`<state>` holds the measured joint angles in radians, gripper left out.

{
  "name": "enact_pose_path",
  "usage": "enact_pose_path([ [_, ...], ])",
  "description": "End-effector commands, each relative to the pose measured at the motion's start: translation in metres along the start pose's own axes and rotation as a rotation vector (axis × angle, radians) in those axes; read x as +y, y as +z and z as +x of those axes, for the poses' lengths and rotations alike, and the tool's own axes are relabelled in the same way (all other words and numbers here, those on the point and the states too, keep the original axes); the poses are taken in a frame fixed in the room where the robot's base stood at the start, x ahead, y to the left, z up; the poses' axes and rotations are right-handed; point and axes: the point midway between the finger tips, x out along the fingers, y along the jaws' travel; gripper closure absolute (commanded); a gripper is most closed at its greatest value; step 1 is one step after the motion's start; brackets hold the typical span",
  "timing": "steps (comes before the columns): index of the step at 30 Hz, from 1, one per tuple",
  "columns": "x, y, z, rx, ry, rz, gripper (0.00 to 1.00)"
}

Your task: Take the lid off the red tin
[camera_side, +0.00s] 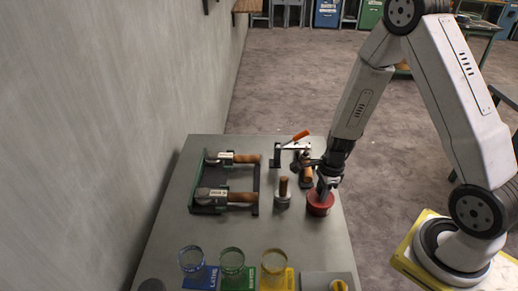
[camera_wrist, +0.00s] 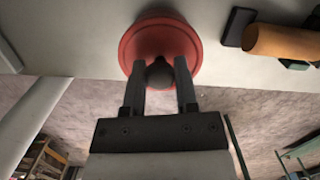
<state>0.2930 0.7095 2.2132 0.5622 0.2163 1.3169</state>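The red tin (camera_side: 319,205) stands upright near the right edge of the table in the side view. In the wrist view the red round top of the tin (camera_wrist: 160,42) fills the upper middle, with a dark round knob (camera_wrist: 160,74) on it. My gripper (camera_side: 322,189) is directly above the tin, pointing down. In the wrist view the two fingers of my gripper (camera_wrist: 160,68) stand on either side of the knob, very close to it. I cannot tell whether they touch it. The seam between lid and tin is not visible.
Left of the tin stands a grey piece with a brown post (camera_side: 283,192). A toggle clamp with an orange handle (camera_side: 293,142) is behind. A green rack with brown-handled tools (camera_side: 225,180) is at left. Several glass jars (camera_side: 232,260) and a grey plate (camera_side: 314,281) are in front.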

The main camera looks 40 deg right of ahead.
Motion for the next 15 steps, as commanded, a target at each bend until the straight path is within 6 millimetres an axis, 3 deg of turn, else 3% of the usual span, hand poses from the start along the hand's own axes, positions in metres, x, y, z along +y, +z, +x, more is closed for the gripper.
enact_pose_path([
  [2,0.0,0.0,-0.0001,0.0,0.0,0.0,1.0],
  [15,-0.0001,0.0003,-0.0018,-0.001,0.0,0.001,1.0],
])
